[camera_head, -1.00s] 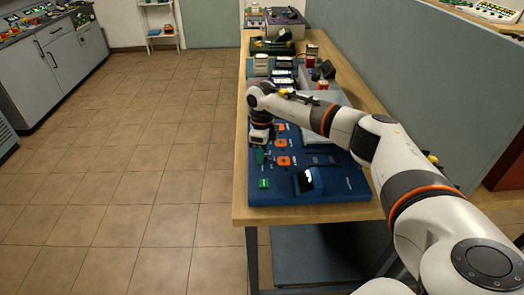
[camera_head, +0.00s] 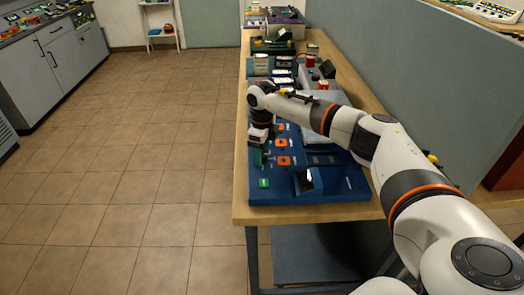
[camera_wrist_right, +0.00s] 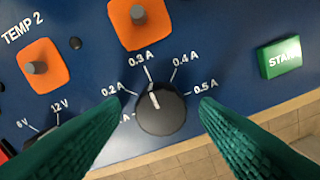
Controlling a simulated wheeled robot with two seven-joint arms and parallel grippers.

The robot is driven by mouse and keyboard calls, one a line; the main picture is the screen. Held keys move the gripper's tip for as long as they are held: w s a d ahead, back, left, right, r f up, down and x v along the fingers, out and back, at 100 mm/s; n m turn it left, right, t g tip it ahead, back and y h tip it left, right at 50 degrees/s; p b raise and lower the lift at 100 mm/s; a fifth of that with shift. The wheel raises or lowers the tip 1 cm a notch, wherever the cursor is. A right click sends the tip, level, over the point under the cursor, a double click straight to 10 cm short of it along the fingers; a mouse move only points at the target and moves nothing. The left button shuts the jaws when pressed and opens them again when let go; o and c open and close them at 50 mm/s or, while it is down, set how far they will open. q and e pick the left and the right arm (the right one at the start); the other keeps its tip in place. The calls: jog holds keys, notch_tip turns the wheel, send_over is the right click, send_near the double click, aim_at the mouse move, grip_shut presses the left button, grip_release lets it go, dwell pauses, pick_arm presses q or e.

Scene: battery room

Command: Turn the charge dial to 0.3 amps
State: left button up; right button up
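The black charge dial (camera_wrist_right: 161,113) sits on the blue panel in the right wrist view, among the marks 0.2 A, 0.3 A, 0.4 A and 0.5 A. Its white pointer line aims up and slightly left, at about the 0.3 A mark. My right gripper (camera_wrist_right: 165,100) has its two green fingers on either side of the dial, with a visible gap on each side. It is open and holds nothing. In the head view my right gripper (camera_head: 263,157) is over the left part of the blue panel (camera_head: 325,192), and the dial cannot be made out there. My left gripper is not in view.
A green START button (camera_wrist_right: 280,57) is right of the dial. Orange squares with grey knobs, one (camera_wrist_right: 41,66) beside TEMP 2, are above and left. A dark screen (camera_head: 304,181) stands on the panel. More devices fill the wooden table (camera_head: 240,190) behind.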

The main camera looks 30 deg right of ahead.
notch_tip(320, 180, up, 12)
jog(key=b, duration=0.2)
dwell(0.4)
jog(key=shift+f, duration=0.1)
dwell(0.4)
